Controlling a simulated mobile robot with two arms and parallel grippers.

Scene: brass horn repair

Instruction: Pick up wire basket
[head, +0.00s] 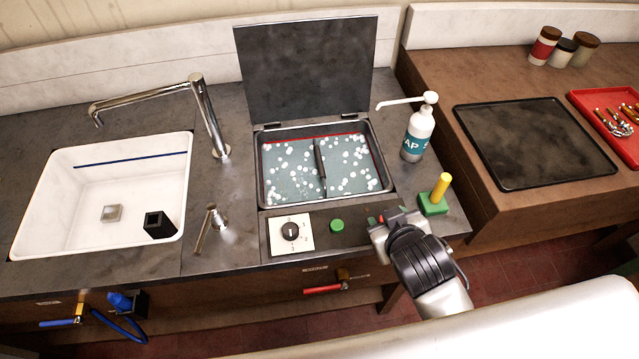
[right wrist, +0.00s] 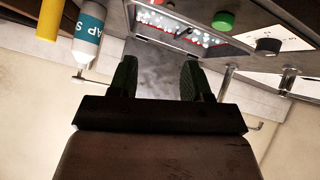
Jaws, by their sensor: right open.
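I cannot make out a clear wire basket. A dark bar (head: 320,166), perhaps its handle, stands across the middle of the open square tank (head: 264,196), amid blue-green liquid with white bubbles. Any basket below it is hidden. The tank's dark lid (head: 306,70) is raised behind it. My right gripper (head: 384,222) is in front of the tank's right front corner, by the counter's front edge. In the right wrist view its two dark fingers (right wrist: 158,80) are apart with nothing between them. My left gripper is not in view.
A green button (head: 337,225) and dial (head: 291,232) sit before the tank. A soap bottle (head: 418,135) and a yellow peg on a green block (head: 435,198) stand right of it. A white sink (head: 80,190) with faucet (head: 205,115) lies left. A black tray (head: 535,140) lies right.

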